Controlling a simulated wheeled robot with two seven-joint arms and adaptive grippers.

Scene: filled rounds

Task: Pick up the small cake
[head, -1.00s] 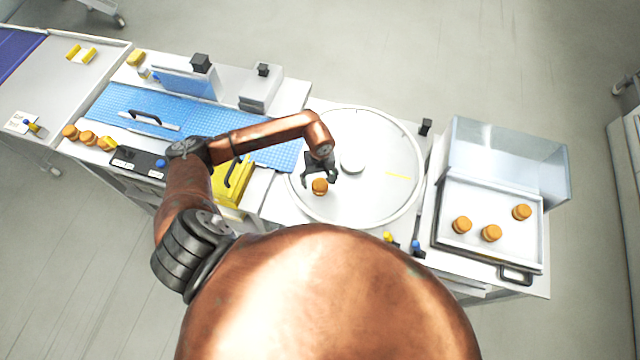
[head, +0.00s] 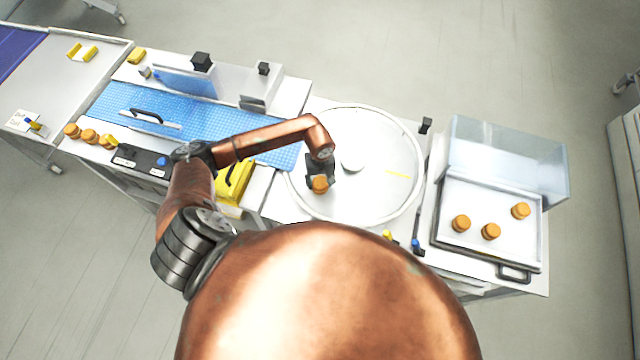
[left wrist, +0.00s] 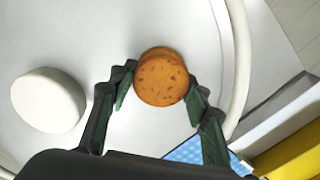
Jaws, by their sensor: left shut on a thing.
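The small cake (head: 320,184) is a round orange-brown cake over the near left part of the white round turntable (head: 385,140). My left gripper (head: 320,178) is shut on it. In the left wrist view the cake (left wrist: 161,78) sits between the two green-padded fingertips of the left gripper (left wrist: 158,92), one on each side. I cannot tell whether its underside still touches the turntable. My right gripper is not in view.
A white disc (head: 352,162) stands at the turntable's middle. At the right, a tray (head: 463,252) holds several similar cakes beside a clear cover (head: 510,155). At the left are a blue belt (head: 205,118), a yellow box (head: 230,190) and more cakes (head: 90,136).

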